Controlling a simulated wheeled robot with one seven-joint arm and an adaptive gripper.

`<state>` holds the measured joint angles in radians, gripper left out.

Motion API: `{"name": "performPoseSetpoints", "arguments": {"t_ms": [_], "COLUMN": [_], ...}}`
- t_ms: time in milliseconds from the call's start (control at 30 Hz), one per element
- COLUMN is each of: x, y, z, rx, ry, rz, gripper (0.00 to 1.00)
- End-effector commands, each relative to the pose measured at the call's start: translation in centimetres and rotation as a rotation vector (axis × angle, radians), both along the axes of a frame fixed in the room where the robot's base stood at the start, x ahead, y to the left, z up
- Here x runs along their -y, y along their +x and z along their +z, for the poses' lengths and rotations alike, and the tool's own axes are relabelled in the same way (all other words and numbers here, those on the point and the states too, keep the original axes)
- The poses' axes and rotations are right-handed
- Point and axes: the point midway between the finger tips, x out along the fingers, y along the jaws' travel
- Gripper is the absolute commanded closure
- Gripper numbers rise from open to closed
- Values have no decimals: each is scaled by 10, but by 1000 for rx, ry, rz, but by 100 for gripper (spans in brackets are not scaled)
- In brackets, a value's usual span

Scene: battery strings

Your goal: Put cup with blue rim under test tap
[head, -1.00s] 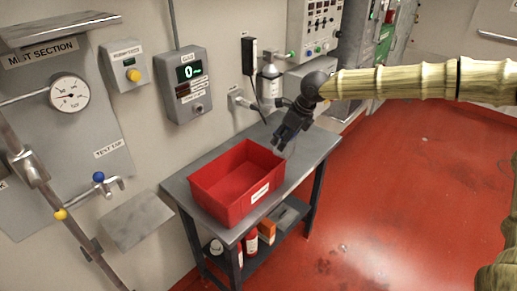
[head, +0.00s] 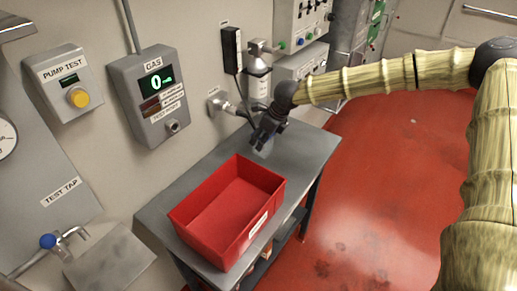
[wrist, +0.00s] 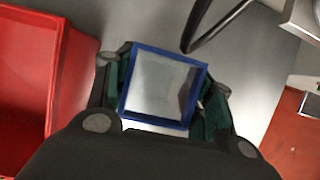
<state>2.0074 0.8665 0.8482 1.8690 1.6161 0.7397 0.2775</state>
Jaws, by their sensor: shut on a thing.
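The cup with the blue rim (wrist: 160,88) is between my gripper's fingers in the wrist view, its square open top facing the camera. It looks clear and empty. In the head view my gripper (head: 264,140) is shut on it, over the back part of the grey table, behind the red bin. The cup shows only faintly there, and I cannot tell whether it touches the table. The test tap (head: 75,236), with a blue knob, is on the wall at lower left, far from my gripper. A grey metal shelf (head: 110,262) sits below its spout.
A red bin (head: 180,222) stands on the grey table (head: 310,152), between my gripper and the tap side. A wall tap (head: 222,104) and a black hose are close behind my gripper. The gas box (head: 150,100) is on the wall. Red floor on the right is clear.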

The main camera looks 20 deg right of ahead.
Motion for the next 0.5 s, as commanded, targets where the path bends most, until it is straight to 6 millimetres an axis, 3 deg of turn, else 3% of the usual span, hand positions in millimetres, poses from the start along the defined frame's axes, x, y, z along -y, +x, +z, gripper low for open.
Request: {"name": "performPoseSetpoints", "arguments": {"t_ms": [200, 500], "x": [-1, -1], "y": [13, 13], "z": [-22, -52], "rx": [-13, -15], "ry": [-2, -3], "rz": [0, 1], "gripper": [67, 67]}}
